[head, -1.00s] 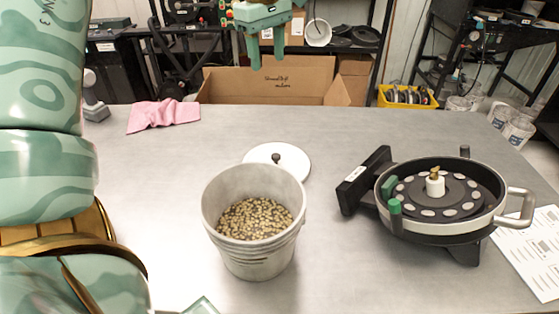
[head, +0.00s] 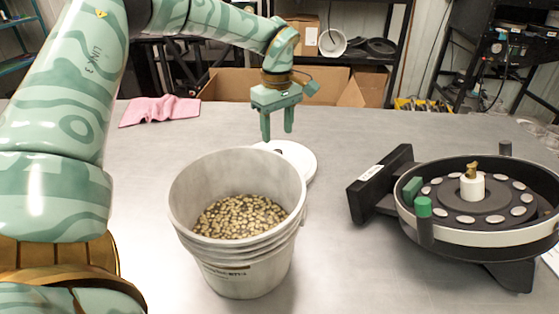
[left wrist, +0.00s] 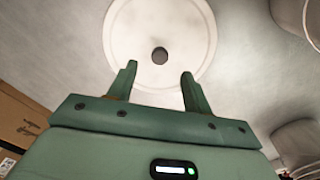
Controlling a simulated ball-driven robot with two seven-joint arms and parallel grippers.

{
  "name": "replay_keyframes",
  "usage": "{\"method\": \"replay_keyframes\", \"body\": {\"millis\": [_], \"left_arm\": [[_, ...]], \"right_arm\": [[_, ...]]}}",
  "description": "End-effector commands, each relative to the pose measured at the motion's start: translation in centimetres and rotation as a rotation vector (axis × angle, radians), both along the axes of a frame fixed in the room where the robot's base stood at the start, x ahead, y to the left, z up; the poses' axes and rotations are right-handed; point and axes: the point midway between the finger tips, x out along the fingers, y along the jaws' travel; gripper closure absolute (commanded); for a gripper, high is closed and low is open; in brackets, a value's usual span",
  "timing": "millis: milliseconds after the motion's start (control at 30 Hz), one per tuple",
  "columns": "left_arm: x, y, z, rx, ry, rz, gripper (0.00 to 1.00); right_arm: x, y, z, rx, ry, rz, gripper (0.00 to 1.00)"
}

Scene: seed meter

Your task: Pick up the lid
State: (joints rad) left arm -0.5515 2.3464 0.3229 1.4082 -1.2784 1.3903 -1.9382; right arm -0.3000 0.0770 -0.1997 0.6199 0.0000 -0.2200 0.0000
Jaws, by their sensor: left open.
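The white round lid (head: 303,160) lies on the table behind the bucket, partly hidden by the bucket rim and my left gripper in the head view. In the left wrist view the lid (left wrist: 185,42) shows its dark knob (left wrist: 160,56) beyond and between the fingertips. My left gripper (head: 277,136) is open and empty, pointing down above the lid, apart from it. It also shows in the left wrist view (left wrist: 159,70). My right gripper is not in view.
A grey bucket (head: 236,170) of seeds stands in front of the lid. A black seed meter (head: 476,205) sits at the right. A pink cloth (head: 160,110) lies at the back left, and a cardboard box (head: 230,86) is behind the table.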

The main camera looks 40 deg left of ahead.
Motion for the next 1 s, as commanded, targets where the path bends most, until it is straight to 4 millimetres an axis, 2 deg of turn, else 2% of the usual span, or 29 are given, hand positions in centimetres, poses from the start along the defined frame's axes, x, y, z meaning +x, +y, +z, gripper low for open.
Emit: {"method": "replay_keyframes", "body": {"millis": [167, 433, 667, 700, 867, 1000], "left_arm": [[0.0, 0.0, -1.1, 0.0, -0.001, -0.001, 0.5], [0.1, 0.1, -5.4, -0.001, 0.003, -0.001, 0.5], [0.1, 0.1, -5.7, 0.0, -0.002, -0.001, 0.5], [0.1, 0.1, -5.7, 0.001, -0.002, -0.001, 0.53], [0.1, 0.1, -5.7, 0.001, -0.002, -0.001, 0.97], [0.1, 0.1, -5.7, 0.001, -0.002, -0.001, 0.99]], "right_arm": [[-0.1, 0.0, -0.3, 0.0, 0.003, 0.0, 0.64], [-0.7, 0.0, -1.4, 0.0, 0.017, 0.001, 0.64], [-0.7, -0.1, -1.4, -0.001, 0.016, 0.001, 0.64], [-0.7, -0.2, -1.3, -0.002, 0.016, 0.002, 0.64], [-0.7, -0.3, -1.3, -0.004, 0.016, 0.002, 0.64], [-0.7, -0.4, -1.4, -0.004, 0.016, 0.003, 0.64]]}}
